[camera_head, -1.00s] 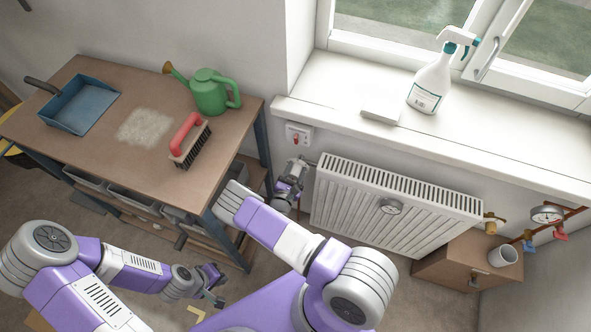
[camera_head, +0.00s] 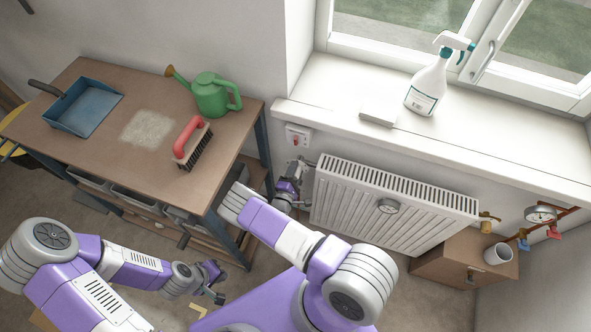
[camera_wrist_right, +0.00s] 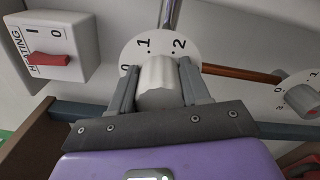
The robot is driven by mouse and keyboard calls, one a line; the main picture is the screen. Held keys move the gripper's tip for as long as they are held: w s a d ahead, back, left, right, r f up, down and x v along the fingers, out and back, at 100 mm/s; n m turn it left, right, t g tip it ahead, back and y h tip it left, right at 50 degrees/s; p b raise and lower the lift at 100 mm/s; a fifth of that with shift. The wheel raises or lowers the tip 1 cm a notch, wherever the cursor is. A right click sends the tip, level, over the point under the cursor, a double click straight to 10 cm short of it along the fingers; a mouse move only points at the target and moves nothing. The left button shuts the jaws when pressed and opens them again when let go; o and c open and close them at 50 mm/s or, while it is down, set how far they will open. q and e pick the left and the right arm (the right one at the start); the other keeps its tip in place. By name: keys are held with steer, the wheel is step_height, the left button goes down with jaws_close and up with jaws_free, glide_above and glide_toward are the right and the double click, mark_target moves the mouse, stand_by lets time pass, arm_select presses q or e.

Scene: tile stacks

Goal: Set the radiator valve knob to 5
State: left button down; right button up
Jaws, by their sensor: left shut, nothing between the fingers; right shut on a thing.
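In the right wrist view my right gripper (camera_wrist_right: 158,88) is shut on a light grey ribbed knob (camera_wrist_right: 157,74). The knob sits in front of a round white dial plate (camera_wrist_right: 133,52). The marks 0, 1 and 2 show along its upper rim; the rest is hidden behind the knob and fingers. I cannot make out a pointer on the knob. In the head view my right gripper (camera_head: 301,166) is at the left end of the white radiator (camera_head: 372,208), and the knob there is hidden. My left gripper (camera_head: 218,284) is shut and empty, low over the floor.
A heating switch box (camera_wrist_right: 48,45) with a red rocker is left of the dial. A copper pipe (camera_wrist_right: 242,73) runs right towards a second white dial (camera_wrist_right: 305,96). The windowsill (camera_head: 450,141) overhangs the radiator. A workbench (camera_head: 95,130) stands left, a small brown cabinet (camera_head: 445,262) right.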

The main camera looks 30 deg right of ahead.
steer(key=m+p, duration=0.1)
steer(key=m, duration=0.3)
steer(key=shift+m, duration=0.3)
steer(key=shift+s+m+p, duration=0.1)
steer(key=shift+m+p, duration=0.4)
steer(key=shift+m, duration=1)
steer(key=shift+f, duration=0.1)
steer(key=o, duration=1)
steer(key=shift+o, duration=0.2)
steer(key=p+v, duration=0.1)
steer(key=v, duration=0.6)
steer(key=shift+s+a, duration=0.15)
steer(key=shift+a, duration=0.05)
